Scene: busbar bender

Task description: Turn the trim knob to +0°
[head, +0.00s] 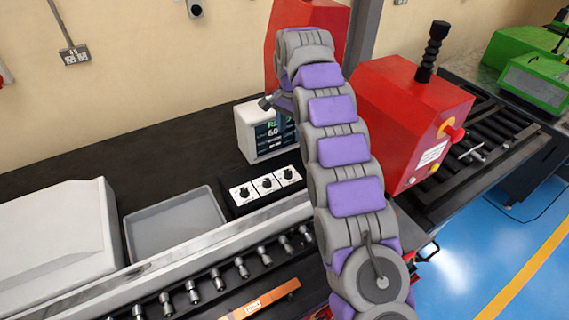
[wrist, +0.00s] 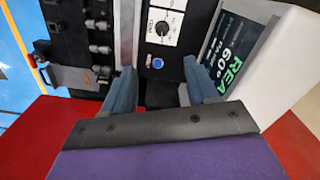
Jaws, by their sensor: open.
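Three dark knobs on white plates stand in a row on a black panel, a left one (head: 241,192), a middle one (head: 264,183) and a right one (head: 288,174). Their labels are too small to read in the head view, so I cannot tell which is the trim knob there. In the wrist view one dial knob (wrist: 163,28) shows on its white plate, beyond my fingertips; its setting is not readable. My gripper (wrist: 161,80) is open and empty, with its two blue-grey fingers apart. A display (head: 274,133) beside the knobs shows "60°" in the wrist view (wrist: 208,72).
A blue button (wrist: 158,62) lies close to my fingers. A grey tray (head: 175,222) and a white housing (head: 60,240) stand to the left. A row of metal fittings (head: 217,278) runs along the front. A red machine (head: 405,110) stands right of my arm.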

